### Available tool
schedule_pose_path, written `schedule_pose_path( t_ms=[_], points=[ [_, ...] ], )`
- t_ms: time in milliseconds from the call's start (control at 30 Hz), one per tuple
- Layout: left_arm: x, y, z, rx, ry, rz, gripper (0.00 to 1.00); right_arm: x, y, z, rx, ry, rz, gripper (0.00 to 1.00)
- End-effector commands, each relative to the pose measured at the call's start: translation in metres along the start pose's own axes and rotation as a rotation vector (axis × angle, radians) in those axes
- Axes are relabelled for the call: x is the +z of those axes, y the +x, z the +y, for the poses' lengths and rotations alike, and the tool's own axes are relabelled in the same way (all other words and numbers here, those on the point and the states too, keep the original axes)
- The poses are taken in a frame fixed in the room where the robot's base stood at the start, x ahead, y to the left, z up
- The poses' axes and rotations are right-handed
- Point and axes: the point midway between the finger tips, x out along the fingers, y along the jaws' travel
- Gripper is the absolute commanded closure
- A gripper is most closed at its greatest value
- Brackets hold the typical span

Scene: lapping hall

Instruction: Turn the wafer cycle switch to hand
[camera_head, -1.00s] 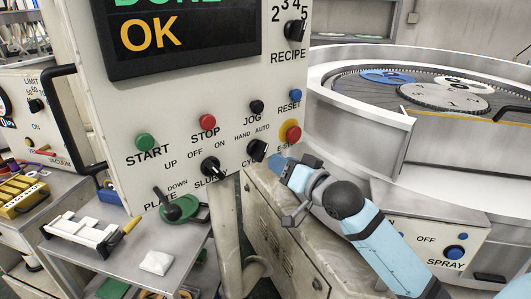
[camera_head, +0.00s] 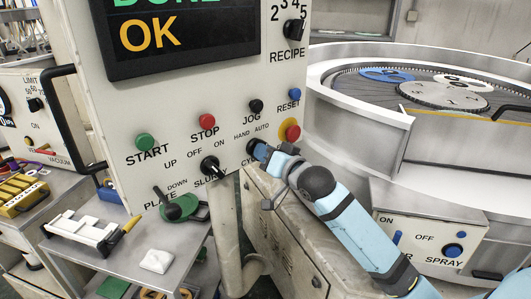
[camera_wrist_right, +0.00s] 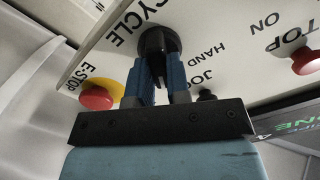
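The wafer cycle switch is a round black knob (camera_wrist_right: 158,40) on the white panel, beside the CYCLE lettering in the right wrist view. In the head view my right gripper (camera_head: 260,151) is at the panel below HAND and AUTO and hides most of this knob. In the right wrist view its two blue fingers (camera_wrist_right: 160,72) stand apart on either side of the knob's grip bar. I cannot tell whether they press on it. My left gripper is not in view.
The red emergency stop (camera_head: 292,132) on its yellow ring is close right of my right gripper. The black slurry switch (camera_head: 210,165) is to its left, the black jog button (camera_head: 256,106) above. The lapping machine (camera_head: 390,140) stands at the right.

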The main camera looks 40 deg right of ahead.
Motion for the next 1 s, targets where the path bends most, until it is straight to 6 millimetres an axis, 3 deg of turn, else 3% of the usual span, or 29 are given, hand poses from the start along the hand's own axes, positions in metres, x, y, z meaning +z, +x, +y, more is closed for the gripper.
schedule_pose_path(
  t_ms=[467,1000],
  points=[
    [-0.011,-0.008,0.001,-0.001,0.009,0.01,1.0,-0.003,0.0,-0.001,0.001,-0.12,-0.001,1.0],
    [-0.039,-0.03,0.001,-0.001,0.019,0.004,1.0,-0.003,0.0,-0.003,0.0,-0.604,-0.001,1.0]
  ],
)
